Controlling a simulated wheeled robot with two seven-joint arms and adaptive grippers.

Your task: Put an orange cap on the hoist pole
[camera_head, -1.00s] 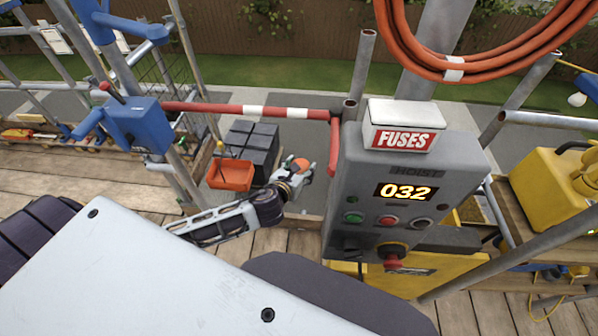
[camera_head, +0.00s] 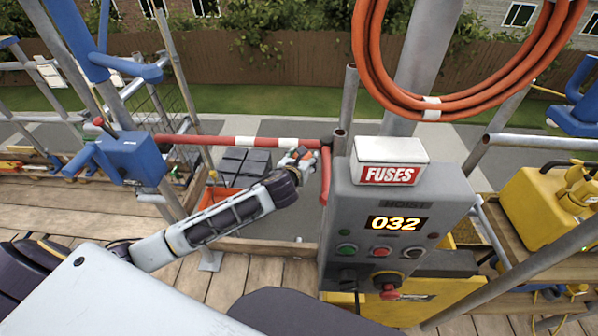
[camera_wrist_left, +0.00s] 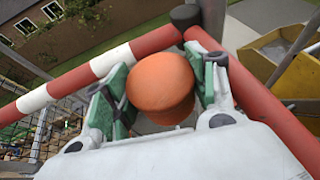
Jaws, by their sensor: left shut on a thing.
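An orange cap (camera_wrist_left: 160,80) sits between the green-padded fingers of my left gripper (camera_wrist_left: 160,95), which is shut on it. In the head view my left gripper (camera_head: 297,157) is just left of the hoist control box, close to the red-and-white rail. Upright grey poles stand at the box's left edge: a tall one (camera_head: 349,95) and a short one (camera_head: 339,146) with a brownish top. Which is the hoist pole I cannot tell for certain. My right gripper is out of view.
The grey control box (camera_head: 400,215) reads 032 and carries a FUSES box (camera_head: 390,165). The red-and-white rail (camera_head: 240,141) runs left from the poles. An orange hose coil (camera_head: 365,60) hangs above. Yellow equipment (camera_head: 535,205) stands right. Planks (camera_head: 240,280) lie below.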

